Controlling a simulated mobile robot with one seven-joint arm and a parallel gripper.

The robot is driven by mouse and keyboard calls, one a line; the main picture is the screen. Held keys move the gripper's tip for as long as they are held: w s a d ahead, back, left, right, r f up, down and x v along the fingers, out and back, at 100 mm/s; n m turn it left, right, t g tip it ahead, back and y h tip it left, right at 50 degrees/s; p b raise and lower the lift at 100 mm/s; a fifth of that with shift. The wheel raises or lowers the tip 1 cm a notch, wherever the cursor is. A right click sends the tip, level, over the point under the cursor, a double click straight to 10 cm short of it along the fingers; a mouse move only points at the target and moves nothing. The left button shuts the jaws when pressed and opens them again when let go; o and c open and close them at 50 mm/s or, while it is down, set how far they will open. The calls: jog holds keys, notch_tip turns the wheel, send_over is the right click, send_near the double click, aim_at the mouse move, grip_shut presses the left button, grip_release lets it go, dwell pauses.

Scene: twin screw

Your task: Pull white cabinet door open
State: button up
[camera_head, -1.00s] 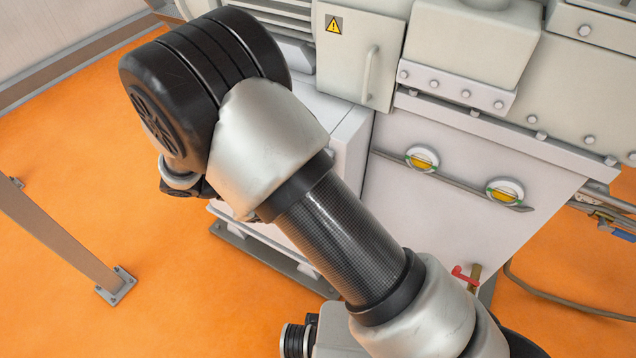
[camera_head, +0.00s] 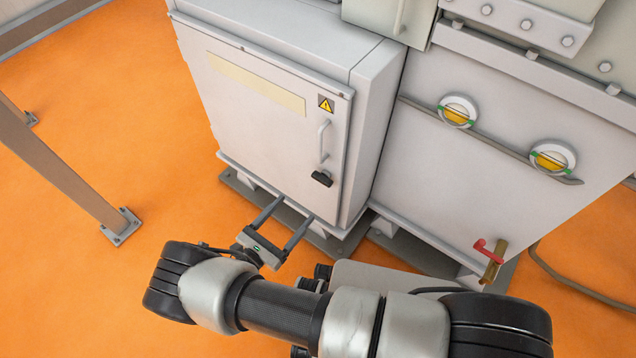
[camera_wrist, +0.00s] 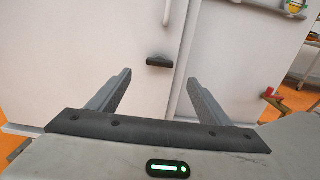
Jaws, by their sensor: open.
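The white cabinet door (camera_head: 262,120) is shut, with a pale label strip and a yellow warning sign on its front. Its light handle (camera_head: 324,142) is an upright bar near the door's right edge, and a black latch (camera_head: 321,178) sits just below it. My gripper (camera_head: 290,208) is open and empty, in front of the cabinet and below the latch in the head view. In the wrist view the fingers (camera_wrist: 158,85) are spread apart, with the black latch (camera_wrist: 159,61) beyond and between them. The handle (camera_wrist: 168,13) is cut by the top edge there. Nothing touches the door.
A white tank with two round sight gauges (camera_head: 458,110) adjoins the cabinet on the right. A red-handled valve (camera_head: 488,250) sticks out low on it. A post (camera_head: 70,170) is bolted to the orange floor at left.

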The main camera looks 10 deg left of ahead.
aim_at(320, 181)
jog(key=b+x, duration=0.1)
jog(key=x, duration=1.1)
jog(key=shift+w+d, duration=0.15)
jog(key=c, duration=1.5)
